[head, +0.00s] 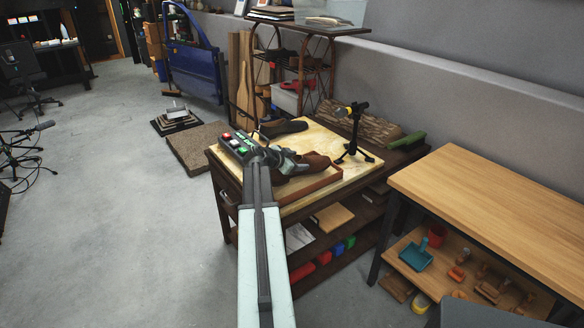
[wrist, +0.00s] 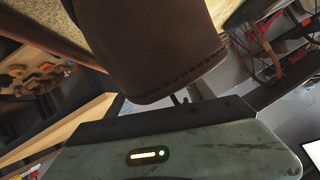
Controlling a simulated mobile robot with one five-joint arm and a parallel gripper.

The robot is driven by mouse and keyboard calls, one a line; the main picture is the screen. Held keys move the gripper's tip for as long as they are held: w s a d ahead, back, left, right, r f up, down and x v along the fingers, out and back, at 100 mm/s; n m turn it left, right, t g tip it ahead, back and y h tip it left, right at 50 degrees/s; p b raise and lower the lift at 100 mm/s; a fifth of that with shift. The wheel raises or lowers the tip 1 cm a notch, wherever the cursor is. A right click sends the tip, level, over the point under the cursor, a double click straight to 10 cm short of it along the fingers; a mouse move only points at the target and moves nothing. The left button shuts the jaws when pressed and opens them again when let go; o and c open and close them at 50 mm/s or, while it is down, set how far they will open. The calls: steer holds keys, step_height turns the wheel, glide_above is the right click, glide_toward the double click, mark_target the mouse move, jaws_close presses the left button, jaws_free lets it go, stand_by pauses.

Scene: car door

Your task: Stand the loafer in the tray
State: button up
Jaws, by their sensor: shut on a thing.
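A brown loafer (head: 314,163) is over the tray (head: 318,190), a shallow brown wooden tray at the front of the low table. My gripper (head: 290,163) reaches in from the front and is shut on the loafer. In the wrist view the loafer (wrist: 150,50) fills the upper middle as a brown leather surface with a stitched edge, close against my gripper. The fingertips are hidden there. I cannot tell whether the sole touches the tray floor. A second, darker shoe (head: 284,128) lies farther back on the table.
A box with red and green buttons (head: 240,146) is at the table's left. A small black tripod (head: 354,135) stands right of the loafer, with a log (head: 362,122) and green brush (head: 407,141) behind. A wooden workbench (head: 490,195) is on the right. Open floor (head: 120,220) lies left.

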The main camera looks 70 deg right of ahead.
steer(key=shift+w+d, duration=0.2)
steer(key=shift+d, duration=0.15)
steer(key=f+b, duration=0.4)
steer(key=shift+s+d, duration=0.15)
steer(key=shift+d, duration=0.15)
steer(key=shift+w+a+r, duration=0.15)
steer(key=shift+w+r, duration=0.05)
steer(key=shift+w, duration=0.2)
steer(key=shift+f, duration=0.15)
steer(key=o, duration=1.8)
steer(key=shift+r, duration=0.2)
steer(key=p+v, duration=0.6)
steer(key=v, duration=0.5)
steer(key=shift+s+a+r, duration=0.1)
steer(key=shift+a+r, duration=0.05)
steer(key=shift+r, duration=0.05)
steer(key=shift+a, duration=0.3)
